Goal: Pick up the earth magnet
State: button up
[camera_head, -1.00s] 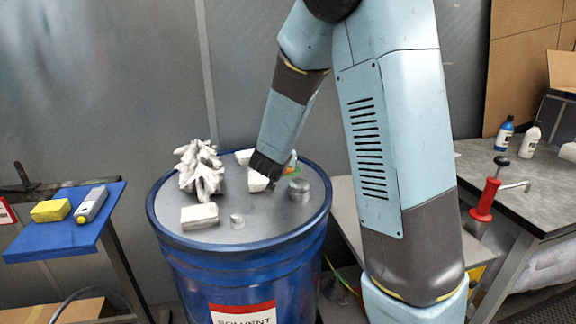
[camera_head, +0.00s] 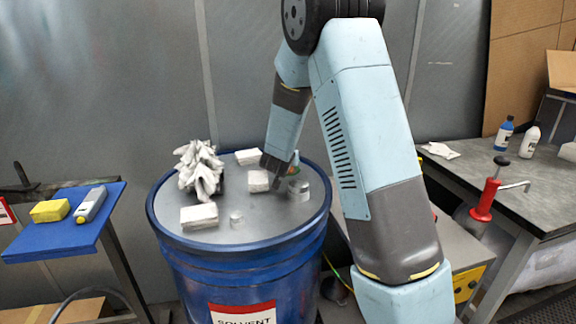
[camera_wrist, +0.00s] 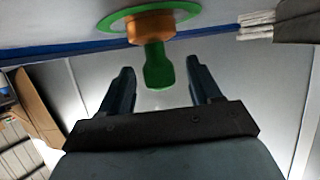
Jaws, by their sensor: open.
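The earth magnet looks to be the green-and-orange piece (camera_head: 296,160) on the drum lid, partly hidden behind my gripper in the head view. In the wrist view the magnet (camera_wrist: 157,70) has a green knob, an orange collar and a flat green ring at its base. My gripper (camera_wrist: 160,72) is open, with one finger on either side of the knob's end in the picture. I cannot tell how deep the knob sits between them, and no contact shows. In the head view my gripper (camera_head: 278,180) is low over the lid's back right.
The blue solvent drum (camera_head: 172,236) also carries a grey metal cylinder (camera_head: 298,190), a small metal piece (camera_head: 236,219), crumpled white gloves (camera_head: 200,170) and white blocks (camera_head: 199,216). One block (camera_head: 258,181) is close to my gripper.

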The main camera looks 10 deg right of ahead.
jog(key=shift+w+d+f, duration=0.1)
jog(key=shift+w+f, duration=0.05)
jog(key=shift+w, duration=0.15)
jog(key=shift+c, duration=0.4)
jog(key=c, duration=1)
grip_shut()
